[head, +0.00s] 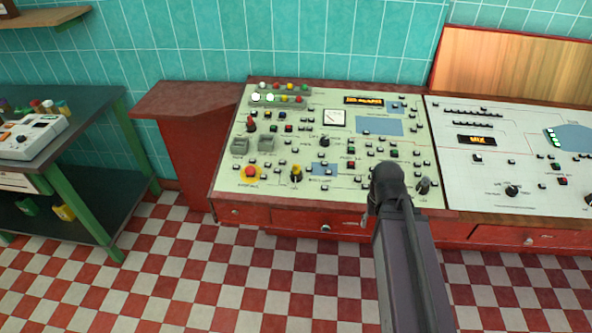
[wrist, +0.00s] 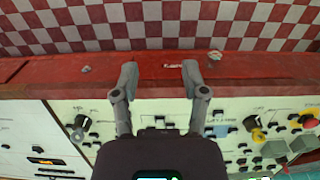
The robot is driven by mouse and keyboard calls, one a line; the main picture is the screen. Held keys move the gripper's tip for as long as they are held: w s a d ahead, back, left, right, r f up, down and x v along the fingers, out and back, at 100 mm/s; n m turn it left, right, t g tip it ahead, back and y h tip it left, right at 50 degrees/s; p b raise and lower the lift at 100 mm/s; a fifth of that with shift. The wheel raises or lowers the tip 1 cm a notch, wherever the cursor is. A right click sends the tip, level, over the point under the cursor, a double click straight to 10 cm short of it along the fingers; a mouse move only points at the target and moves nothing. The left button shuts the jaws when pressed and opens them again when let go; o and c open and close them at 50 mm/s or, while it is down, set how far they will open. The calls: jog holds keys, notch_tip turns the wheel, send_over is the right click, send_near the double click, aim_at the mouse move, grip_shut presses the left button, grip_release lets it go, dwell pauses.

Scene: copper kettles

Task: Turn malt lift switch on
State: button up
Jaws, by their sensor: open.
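The pale control panel (head: 225,187) is covered with small switches, lamps and buttons. No label that I can read marks the malt lift switch, so I cannot tell which control it is. A yellow-based rotary switch (head: 296,174) sits near the front edge and also shows in the wrist view (wrist: 256,132). A dark rotary switch (head: 423,186) sits near the panel's right front corner; it shows at left in the wrist view (wrist: 78,126). My gripper (wrist: 160,74) is open and empty, with its fingers over the red front edge between these two switches. My arm hides part of the panel.
A red emergency-type button (head: 249,172) is at the panel's left front. A white panel (head: 470,190) adjoins on the right. Red drawers (head: 290,217) lie below. A green-legged table (head: 75,190) stands at left. The checkered floor (head: 200,285) in front is clear.

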jog(key=o, duration=0.5)
jog(key=shift+w+a, duration=0.1)
jog(key=shift+w, duration=0.05)
notch_tip(320, 180, up, 8)
jog(key=f+n+p, duration=0.1)
jog(key=n+p, duration=0.7)
jog(key=n, duration=0.7)
send_over(298, 171)
jog(key=shift+w+a+r, duration=0.15)
jog(key=shift+w+r, duration=0.1)
jog(key=shift+f+m+b, duration=0.1)
jog(key=shift+m+b, duration=0.2)
jog(key=shift+b, duration=0.05)
notch_tip(298, 171, down, 14)
jog(key=b, duration=1.3)
jog(key=shift+b, duration=0.3)
jog(key=shift+r, duration=0.2)
jog(key=shift+c, duration=0.3)
